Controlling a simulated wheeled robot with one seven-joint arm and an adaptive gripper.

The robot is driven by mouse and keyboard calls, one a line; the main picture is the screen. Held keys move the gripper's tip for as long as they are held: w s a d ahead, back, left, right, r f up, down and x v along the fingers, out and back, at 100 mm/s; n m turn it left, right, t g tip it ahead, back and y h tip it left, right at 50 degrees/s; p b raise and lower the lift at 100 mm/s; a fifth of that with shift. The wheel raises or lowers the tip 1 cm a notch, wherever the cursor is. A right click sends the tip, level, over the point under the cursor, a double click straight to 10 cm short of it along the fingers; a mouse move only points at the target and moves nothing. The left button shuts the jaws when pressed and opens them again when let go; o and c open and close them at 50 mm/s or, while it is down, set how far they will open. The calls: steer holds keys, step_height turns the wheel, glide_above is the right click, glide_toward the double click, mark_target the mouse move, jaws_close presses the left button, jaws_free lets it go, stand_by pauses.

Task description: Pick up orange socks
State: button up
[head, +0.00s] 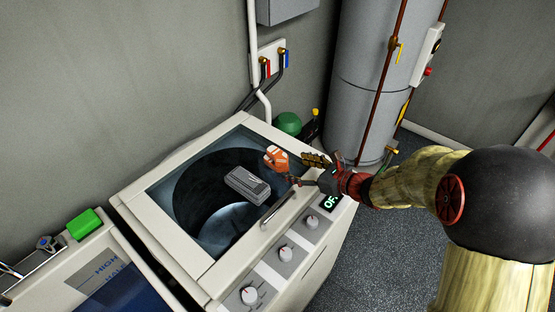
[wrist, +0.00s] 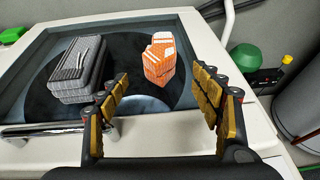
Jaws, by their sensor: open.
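The orange socks (head: 276,158), with white stripes, lie on the dark glass lid of a white washing machine, near its right end. In the wrist view the socks (wrist: 161,60) stand ahead of my gripper, in line with the gap between the fingers. My gripper (head: 304,170) is open and empty, beside the socks at the machine's right side. In the wrist view its two padded fingers (wrist: 166,105) are wide apart, and neither visibly touches the socks.
A dark grey box-like object (head: 247,185) lies left of the socks on the lid; it also shows in the wrist view (wrist: 79,68). The washing machine (head: 180,267) has a handle and knobs in front. A grey tank (head: 372,85) stands behind right. A green block (head: 84,224) lies left.

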mark_target(282, 161)
steer(key=b+x, duration=0.1)
steer(key=x, duration=0.2)
steer(key=b+x, duration=0.1)
steer(key=x, duration=0.3)
steer(key=shift+w+a+r, duration=0.1)
steer(key=shift+w+a, duration=0.15)
steer(key=c, duration=1.1)
steer(key=shift+r, duration=0.15)
steer(key=shift+c, duration=0.7)
